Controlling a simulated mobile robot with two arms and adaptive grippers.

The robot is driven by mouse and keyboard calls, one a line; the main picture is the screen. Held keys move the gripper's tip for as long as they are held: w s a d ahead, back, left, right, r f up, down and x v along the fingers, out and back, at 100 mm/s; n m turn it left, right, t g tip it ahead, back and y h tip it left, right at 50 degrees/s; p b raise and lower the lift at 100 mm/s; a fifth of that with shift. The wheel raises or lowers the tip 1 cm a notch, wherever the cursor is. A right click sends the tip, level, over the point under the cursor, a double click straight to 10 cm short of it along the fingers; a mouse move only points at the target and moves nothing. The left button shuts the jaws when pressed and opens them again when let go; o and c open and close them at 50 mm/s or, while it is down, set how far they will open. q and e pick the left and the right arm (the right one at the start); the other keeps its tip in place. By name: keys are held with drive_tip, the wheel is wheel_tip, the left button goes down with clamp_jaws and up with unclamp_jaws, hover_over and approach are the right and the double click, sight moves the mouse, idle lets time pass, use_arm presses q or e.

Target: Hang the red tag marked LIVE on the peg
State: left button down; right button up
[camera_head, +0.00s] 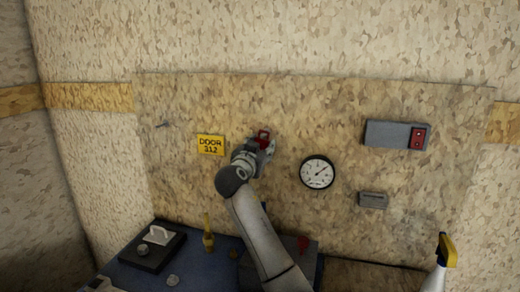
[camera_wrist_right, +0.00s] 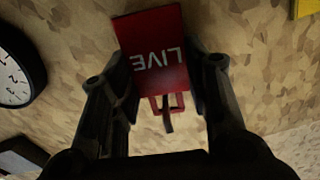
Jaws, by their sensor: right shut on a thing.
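The red tag (camera_wrist_right: 152,48) reads LIVE in white, upside down in the right wrist view. A red loop-like part shows at its lower edge. My right gripper (camera_head: 264,143) is shut on the tag, with one dark finger on each side of it. In the head view only a small red part of the tag (camera_head: 264,134) shows at the gripper, in front of the wall board. The peg (camera_head: 162,124) is a small grey pin on the board, well to the left of the gripper and apart from the tag. My left gripper is not in view.
A yellow DOOR 312 sign (camera_head: 210,145) lies between peg and gripper. A round gauge (camera_head: 317,172), a grey box with a red panel (camera_head: 395,135) and a small grey plate (camera_head: 373,200) are to the right. Below stand a blue surface (camera_head: 195,268) with small items and a spray bottle (camera_head: 440,265).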

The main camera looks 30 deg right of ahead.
idle(0.4)
drive_tip(key=o, duration=1.2)
drive_tip(key=v, duration=1.2)
drive_tip(key=shift+f, duration=0.1)
